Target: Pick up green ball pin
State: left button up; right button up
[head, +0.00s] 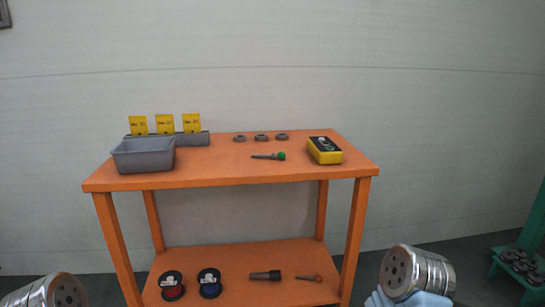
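The green ball pin (268,156) lies flat on the top of the orange table (215,178), right of the middle. Its green ball end points right and its dark grey shaft points left. Nothing touches or covers it. Rounded metal parts of my arms show at the bottom left and bottom right corners, well in front of the table and apart from the pin. No gripper fingers can be made out on either side.
A grey bin (144,156) stands left on the tabletop before yellow tags (165,124). Several grey rings (261,138) lie behind the pin. A yellow-black box (325,151) sits to its right. The lower shelf holds two spools (209,283), a dark tool (265,275) and a red-ended pin (309,278).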

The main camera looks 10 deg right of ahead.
aim_at(281, 155)
jog(key=i+l, duration=0.1)
jog(key=l, duration=0.25)
jog(key=i+l, duration=0.15)
jog(key=l, duration=0.25)
jog(key=i+l+u, duration=0.1)
jog(key=l, duration=0.25)
jog(key=i+l, duration=0.15)
jog(key=l, duration=0.25)
